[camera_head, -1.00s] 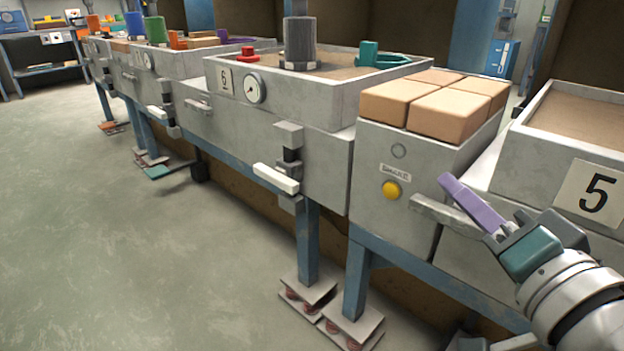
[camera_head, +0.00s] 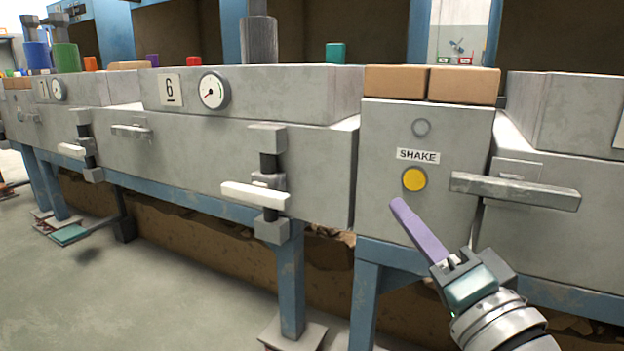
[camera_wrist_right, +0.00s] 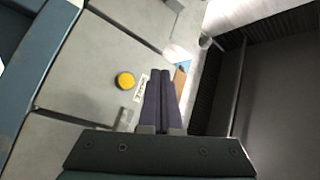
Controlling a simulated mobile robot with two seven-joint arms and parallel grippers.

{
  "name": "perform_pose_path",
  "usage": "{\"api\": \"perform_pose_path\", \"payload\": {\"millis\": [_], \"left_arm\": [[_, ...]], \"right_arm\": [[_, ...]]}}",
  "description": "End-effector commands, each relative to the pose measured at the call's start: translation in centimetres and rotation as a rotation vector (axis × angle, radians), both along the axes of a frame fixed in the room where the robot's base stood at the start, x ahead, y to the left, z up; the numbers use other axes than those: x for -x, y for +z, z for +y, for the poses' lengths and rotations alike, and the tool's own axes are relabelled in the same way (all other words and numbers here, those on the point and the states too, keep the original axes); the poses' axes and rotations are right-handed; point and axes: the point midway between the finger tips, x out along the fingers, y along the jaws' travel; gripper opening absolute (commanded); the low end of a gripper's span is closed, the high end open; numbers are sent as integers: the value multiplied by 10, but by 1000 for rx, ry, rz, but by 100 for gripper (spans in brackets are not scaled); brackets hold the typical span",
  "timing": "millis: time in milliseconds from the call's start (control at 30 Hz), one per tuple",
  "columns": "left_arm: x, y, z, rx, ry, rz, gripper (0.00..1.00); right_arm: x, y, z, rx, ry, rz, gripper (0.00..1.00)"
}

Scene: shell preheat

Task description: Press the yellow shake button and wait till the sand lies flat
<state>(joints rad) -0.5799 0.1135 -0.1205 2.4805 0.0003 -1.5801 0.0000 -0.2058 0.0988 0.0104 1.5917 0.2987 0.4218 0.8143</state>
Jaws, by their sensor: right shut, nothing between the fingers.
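The round yellow shake button (camera_head: 414,179) sits on the front of a grey metal box, under a white SHAKE label (camera_head: 417,155). My right gripper (camera_head: 400,207) has long purple fingers, shut and empty. Its tips show just below and left of the button; I see no contact. In the right wrist view the button (camera_wrist_right: 125,80) is left of the shut fingers (camera_wrist_right: 160,75). The sand is hidden behind the box walls. My left gripper is out of view.
A grey handle bar (camera_head: 515,190) sticks out right of the button. Tan blocks (camera_head: 395,82) lie on top of the box. The box marked 6, with a gauge (camera_head: 213,90) and a white-handled latch (camera_head: 255,195), stands to the left. Blue legs (camera_head: 365,305) stand below.

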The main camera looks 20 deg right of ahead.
Motion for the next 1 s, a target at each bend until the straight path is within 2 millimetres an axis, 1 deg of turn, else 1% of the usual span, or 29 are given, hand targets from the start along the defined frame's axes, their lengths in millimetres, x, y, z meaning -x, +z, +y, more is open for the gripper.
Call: {"api": "perform_pose_path", "payload": {"millis": [133,233,600,800,1000], "left_arm": [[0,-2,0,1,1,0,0],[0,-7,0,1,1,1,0],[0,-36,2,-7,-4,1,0],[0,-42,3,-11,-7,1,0],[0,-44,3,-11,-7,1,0]], "right_arm": [[-2,-1,-2,1,1,0,0],[-7,-2,-8,3,1,0,0],[-40,-3,-47,4,-1,-2,0],[-53,-2,-61,3,1,1,0],[-57,0,-67,0,1,1,0]]}}
